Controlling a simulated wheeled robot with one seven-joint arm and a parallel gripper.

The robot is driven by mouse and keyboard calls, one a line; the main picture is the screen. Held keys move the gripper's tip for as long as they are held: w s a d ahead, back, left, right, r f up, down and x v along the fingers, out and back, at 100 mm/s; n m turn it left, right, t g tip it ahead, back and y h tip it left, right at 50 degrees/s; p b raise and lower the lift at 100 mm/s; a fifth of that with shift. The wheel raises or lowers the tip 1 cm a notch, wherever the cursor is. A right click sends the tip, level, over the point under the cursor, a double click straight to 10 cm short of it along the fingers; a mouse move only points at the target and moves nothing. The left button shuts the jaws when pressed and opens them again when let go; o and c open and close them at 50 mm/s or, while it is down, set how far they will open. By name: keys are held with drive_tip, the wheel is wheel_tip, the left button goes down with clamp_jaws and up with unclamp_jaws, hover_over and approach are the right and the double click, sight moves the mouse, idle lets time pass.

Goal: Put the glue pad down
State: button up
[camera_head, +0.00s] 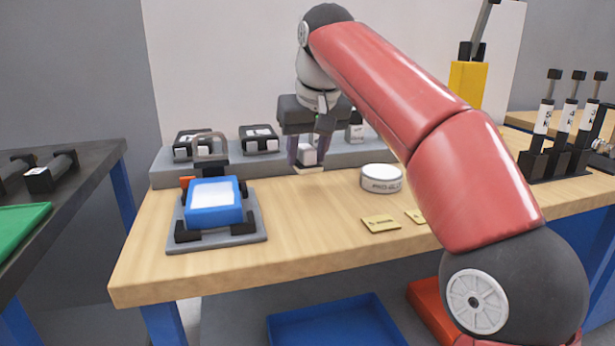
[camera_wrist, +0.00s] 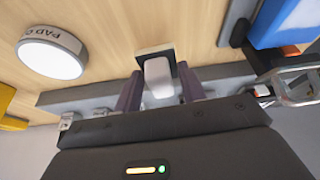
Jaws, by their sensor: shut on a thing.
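The glue pad (camera_head: 309,169) is a small flat piece under a white block-like grip. My gripper (camera_head: 308,152) points down and is shut on that white grip, with one dark finger on each side. In the wrist view the glue pad (camera_wrist: 158,76) sits between the fingers of my gripper (camera_wrist: 160,90), its dark-edged plate facing the wooden tabletop. The pad is low over the bench, in front of the grey ledge. I cannot tell whether it touches the wood.
A round white tin (camera_head: 381,178) stands right of the pad. Yellow labels (camera_head: 381,223) lie nearer the front edge. A grey fixture holding a blue block (camera_head: 214,203) stands left. Black-and-white units stand on the grey ledge (camera_head: 230,168). The bench middle (camera_head: 300,225) is clear.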

sight(309, 165)
wheel_tip(309, 165, down, 4)
drive_tip(key=shift+r+b, duration=0.25)
drive_tip(key=shift+b, duration=0.55)
drive_tip(key=shift+f, duration=0.4)
drive_tip(key=shift+f, duration=0.15)
drive_tip(key=o, duration=0.9)
